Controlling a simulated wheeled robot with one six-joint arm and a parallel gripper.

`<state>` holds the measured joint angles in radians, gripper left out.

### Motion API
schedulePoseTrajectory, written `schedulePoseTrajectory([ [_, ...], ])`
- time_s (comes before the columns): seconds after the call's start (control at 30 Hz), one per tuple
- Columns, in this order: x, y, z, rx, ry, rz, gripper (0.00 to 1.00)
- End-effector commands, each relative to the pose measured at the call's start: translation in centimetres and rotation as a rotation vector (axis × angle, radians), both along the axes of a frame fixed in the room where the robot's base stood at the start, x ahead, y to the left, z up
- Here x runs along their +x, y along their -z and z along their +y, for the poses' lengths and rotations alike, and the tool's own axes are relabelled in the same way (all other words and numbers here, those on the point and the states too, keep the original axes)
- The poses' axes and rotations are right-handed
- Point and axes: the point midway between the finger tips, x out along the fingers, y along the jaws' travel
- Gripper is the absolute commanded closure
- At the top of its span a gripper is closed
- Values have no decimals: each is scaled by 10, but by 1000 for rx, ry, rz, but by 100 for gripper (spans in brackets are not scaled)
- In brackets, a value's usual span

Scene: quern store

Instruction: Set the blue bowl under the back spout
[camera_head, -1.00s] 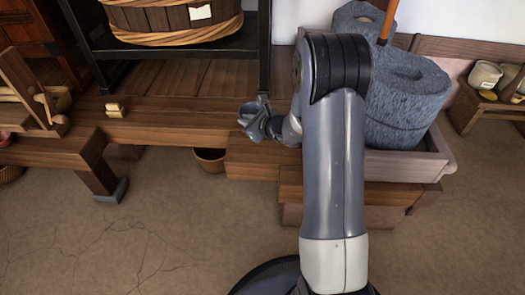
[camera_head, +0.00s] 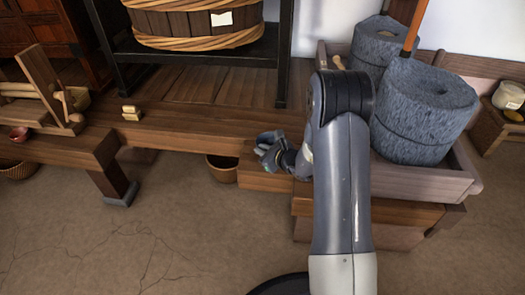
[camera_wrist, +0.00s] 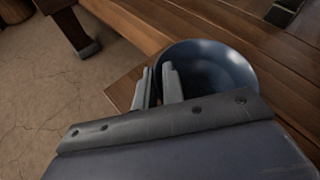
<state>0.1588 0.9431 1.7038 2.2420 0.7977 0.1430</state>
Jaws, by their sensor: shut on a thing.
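The blue bowl (camera_wrist: 215,68) is dark blue, glossy and looks empty in the wrist view. My gripper (camera_wrist: 157,84) is shut on its rim at the near left side. In the head view my gripper (camera_head: 276,150) holds the bowl (camera_head: 266,138) in front of the wooden platform, left of the trough. Two rough grey stone querns stand at the right: a back one (camera_head: 378,45) and a front one (camera_head: 425,112). I cannot make out either spout; my arm covers the left side of the querns.
The querns stand in a wooden trough (camera_head: 428,184) on a stepped base. A basket (camera_head: 222,170) sits on the floor below. The floor (camera_head: 180,235) in front is clear.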

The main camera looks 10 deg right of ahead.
Motion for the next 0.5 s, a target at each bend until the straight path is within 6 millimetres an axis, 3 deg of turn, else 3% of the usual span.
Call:
schedulePoseTrajectory([
  [0.1, 0, 4, 0, 0, -1, -1, 100],
  [0.13, 0, 4, 0, 0, 0, 0, 90],
  [0.3, 0, 2, 0, -1, 0, 1, 76],
  [0.4, 0, 2, 0, -1, 0, 1, 69],
  [0.5, 0, 2, 0, -1, 0, 1, 69],
])
